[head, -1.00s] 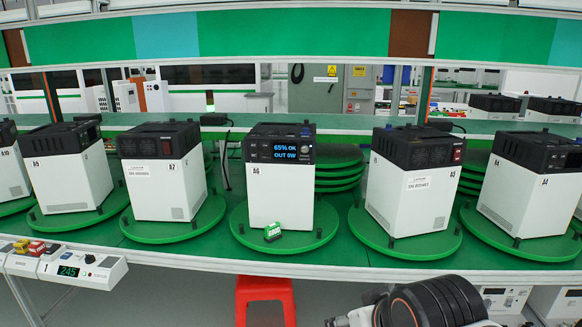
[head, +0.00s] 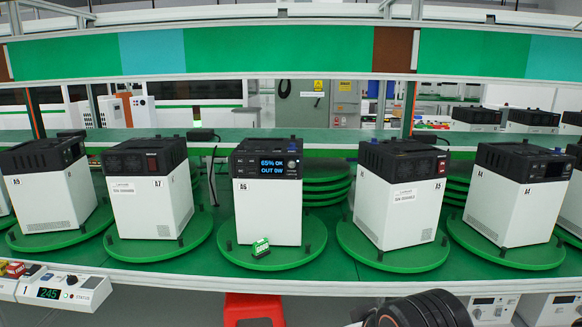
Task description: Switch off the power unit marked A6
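The power unit marked A6 (head: 268,212) stands upright in the middle of the head view, a white box with a black top on a green turntable (head: 225,245). Its lit display (head: 271,166) reads 65% OK and OUT 0W, with a small round knob (head: 291,164) beside it. No red switch shows on the face turned toward me; its back is hidden. A small green-and-white block (head: 261,247) sits at its front foot. My gripper is not in view; only a black ribbed part, likely of my arm, shows at the bottom right, apart from the unit.
Similar units stand on turntables either side: A7 (head: 143,205) and A5 (head: 396,210) show red switches; A9 (head: 48,200) and A4 (head: 510,210) stand farther out. A control box (head: 62,290) showing 245 is at lower left. A red stool (head: 252,308) is below the bench.

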